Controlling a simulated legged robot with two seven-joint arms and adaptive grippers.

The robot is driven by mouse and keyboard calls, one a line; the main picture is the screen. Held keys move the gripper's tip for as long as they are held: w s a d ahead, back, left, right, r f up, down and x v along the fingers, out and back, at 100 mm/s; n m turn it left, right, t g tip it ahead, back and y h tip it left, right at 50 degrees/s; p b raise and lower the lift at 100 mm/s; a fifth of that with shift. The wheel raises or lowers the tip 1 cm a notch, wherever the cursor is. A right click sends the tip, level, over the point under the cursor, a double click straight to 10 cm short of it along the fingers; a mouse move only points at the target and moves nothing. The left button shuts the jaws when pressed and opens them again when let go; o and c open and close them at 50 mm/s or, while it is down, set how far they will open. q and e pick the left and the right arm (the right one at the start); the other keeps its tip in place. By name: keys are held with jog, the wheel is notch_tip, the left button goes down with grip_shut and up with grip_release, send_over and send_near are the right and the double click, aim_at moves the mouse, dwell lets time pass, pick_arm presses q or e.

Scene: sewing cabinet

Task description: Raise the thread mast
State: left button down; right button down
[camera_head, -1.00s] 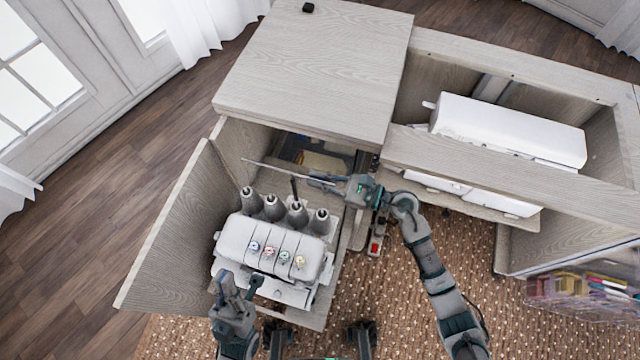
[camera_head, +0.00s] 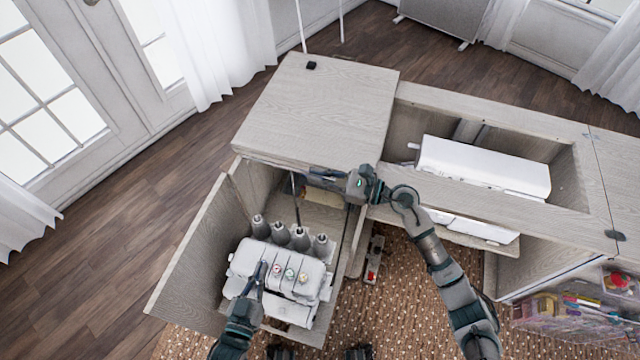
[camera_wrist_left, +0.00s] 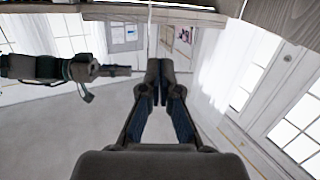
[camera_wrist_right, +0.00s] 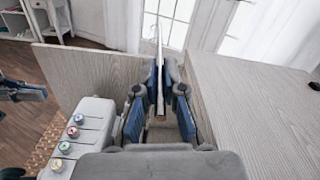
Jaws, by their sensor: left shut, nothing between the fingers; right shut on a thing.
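The white serger (camera_head: 275,265) stands on the lower shelf of the cabinet, with several grey cones (camera_head: 280,234) behind its coloured dials. The thread mast's dark pole (camera_head: 296,200) rises upright behind the cones. My right gripper (camera_head: 318,174) is beside the pole's top, at the cabinet top's front edge. The right wrist view shows it shut on the thin pale crossbar (camera_wrist_right: 160,60), which points away from the wrist. My left gripper (camera_head: 260,268) is shut and empty over the serger's front; its closed fingers also show in the left wrist view (camera_wrist_left: 158,82).
The cabinet top (camera_head: 320,105) overhangs just behind the mast. An open door panel (camera_head: 195,255) stands left of the serger. A white sewing machine (camera_head: 485,165) sits in the right-hand well. A clear box of supplies (camera_head: 570,315) is at the lower right.

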jog(key=shift+r, duration=0.35)
pick_arm(q)
jog(key=shift+a+f+g, duration=0.15)
jog(key=shift+f+g, duration=0.15)
jog(key=shift+f, duration=0.25)
pick_arm(e)
jog(key=shift+r, duration=0.15)
jog(key=c, duration=1.3)
grip_release()
jog(key=shift+a, duration=0.1)
jog(key=shift+o, duration=0.2)
pick_arm(q)
jog(key=shift+s, duration=0.1)
pick_arm(e)
jog(key=v, duration=1.2)
